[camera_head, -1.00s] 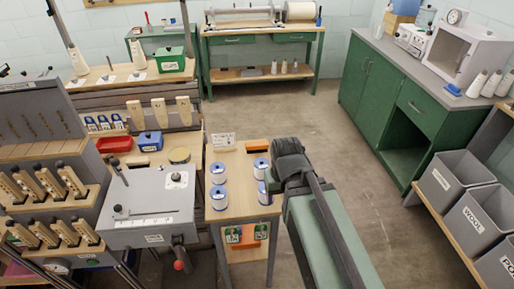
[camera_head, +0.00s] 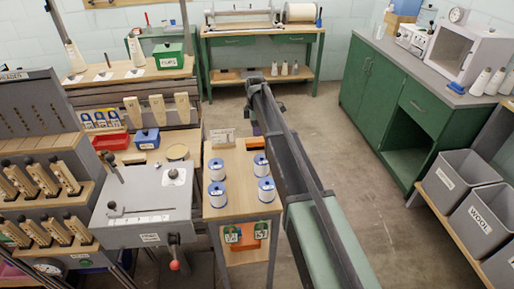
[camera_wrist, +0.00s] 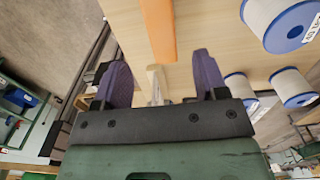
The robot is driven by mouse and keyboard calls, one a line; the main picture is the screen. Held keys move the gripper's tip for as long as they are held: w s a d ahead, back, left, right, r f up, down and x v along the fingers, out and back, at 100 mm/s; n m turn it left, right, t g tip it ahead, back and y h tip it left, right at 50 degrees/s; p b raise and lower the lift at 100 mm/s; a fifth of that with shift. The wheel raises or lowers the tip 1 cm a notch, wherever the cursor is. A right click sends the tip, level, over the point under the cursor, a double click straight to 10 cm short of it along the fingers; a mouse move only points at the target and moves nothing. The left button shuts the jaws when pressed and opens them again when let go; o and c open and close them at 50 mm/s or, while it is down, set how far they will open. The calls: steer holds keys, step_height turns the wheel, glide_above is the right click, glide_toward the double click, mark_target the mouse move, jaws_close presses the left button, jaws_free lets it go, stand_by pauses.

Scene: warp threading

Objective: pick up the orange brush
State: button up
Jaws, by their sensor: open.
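The orange brush (camera_wrist: 159,28) shows in the wrist view as a long orange bar at the top middle, by the edge of a pale wooden table (camera_wrist: 205,40). In the head view a small orange patch of it (camera_head: 254,143) shows at the table's far end, partly hidden by my arm. My gripper (camera_wrist: 157,77) has two purple fingers set wide apart, with nothing held between them. The brush lies in line with the gap, just beyond the fingertips in the picture. A pale wooden piece shows in the gap; I cannot tell whether it belongs to the brush.
Several white spools with blue rims (camera_head: 217,195) stand on the same table, close to the right finger in the wrist view (camera_wrist: 287,22). A small white sign (camera_head: 221,139) stands at its far left. A grey machine (camera_head: 145,207) is to the left. Open floor (camera_head: 335,150) lies right.

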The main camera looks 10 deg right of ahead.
mark_target(257, 140)
step_height(257, 140, down, 9)
steer(key=b, duration=0.7)
steer(key=shift+s+d+f+b, duration=0.1)
steer(key=shift+s+f+b, duration=0.1)
steer(key=shift+b, duration=0.2)
steer(key=shift+r, duration=0.25)
steer(key=c, duration=1.1)
steer(key=shift+r+p, duration=0.1)
steer(key=shift+p, duration=0.25)
step_height(257, 140, up, 20)
steer(key=p, duration=1.9)
steer(key=shift+p, duration=0.4)
